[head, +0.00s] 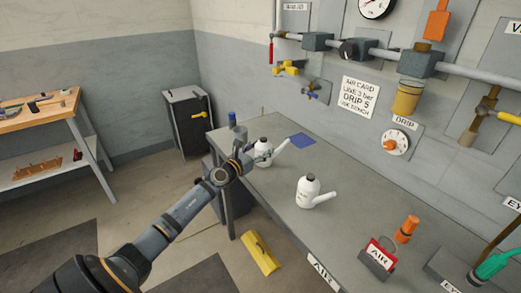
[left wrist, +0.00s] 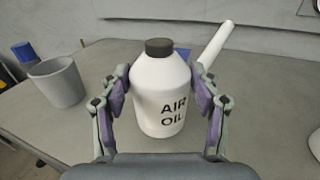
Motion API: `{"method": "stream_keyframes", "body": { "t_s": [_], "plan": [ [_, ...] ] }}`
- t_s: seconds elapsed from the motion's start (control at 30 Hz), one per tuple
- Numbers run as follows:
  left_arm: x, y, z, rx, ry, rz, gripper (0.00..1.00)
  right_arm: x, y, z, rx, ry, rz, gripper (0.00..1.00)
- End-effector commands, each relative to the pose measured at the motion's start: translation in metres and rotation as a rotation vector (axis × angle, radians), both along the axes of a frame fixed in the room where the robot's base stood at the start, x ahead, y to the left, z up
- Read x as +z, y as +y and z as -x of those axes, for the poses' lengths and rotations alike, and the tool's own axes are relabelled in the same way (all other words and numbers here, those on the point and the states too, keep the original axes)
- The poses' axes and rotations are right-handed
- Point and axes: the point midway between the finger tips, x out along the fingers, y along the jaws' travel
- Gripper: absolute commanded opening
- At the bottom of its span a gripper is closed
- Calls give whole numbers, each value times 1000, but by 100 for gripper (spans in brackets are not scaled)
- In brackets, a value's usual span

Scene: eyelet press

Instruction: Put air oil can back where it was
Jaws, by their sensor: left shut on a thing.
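The air oil can (left wrist: 160,95) is white with a dark cap, a slanted spout and the words AIR OIL. It also shows in the head view (head: 264,151), upright at the far left end of the grey bench (head: 262,190). My left gripper (left wrist: 161,92) is shut on its body, one finger on each side. It shows in the head view (head: 250,160) at the can's left side. I cannot tell if the can's base touches the bench. A flat blue patch (head: 302,140) lies just right of the can, by its spout. My right gripper is not in view.
A second white spouted can (head: 308,190) stands nearer on the bench. A grey cup (left wrist: 57,82) stands left of the held can, with a blue item (left wrist: 25,52) behind it.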

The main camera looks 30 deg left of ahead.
Motion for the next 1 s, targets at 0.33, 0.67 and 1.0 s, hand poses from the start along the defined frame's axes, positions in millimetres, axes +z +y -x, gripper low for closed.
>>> {"method": "stream_keyframes", "body": {
  "t_s": [0.33,0.67,1.0],
  "plan": [
    [-8,0,0,0,-1,0,32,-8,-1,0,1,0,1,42],
    [-10,0,0,0,-1,0,83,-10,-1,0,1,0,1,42],
    [-11,0,0,0,2,0,89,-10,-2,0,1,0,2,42]
  ]
}}
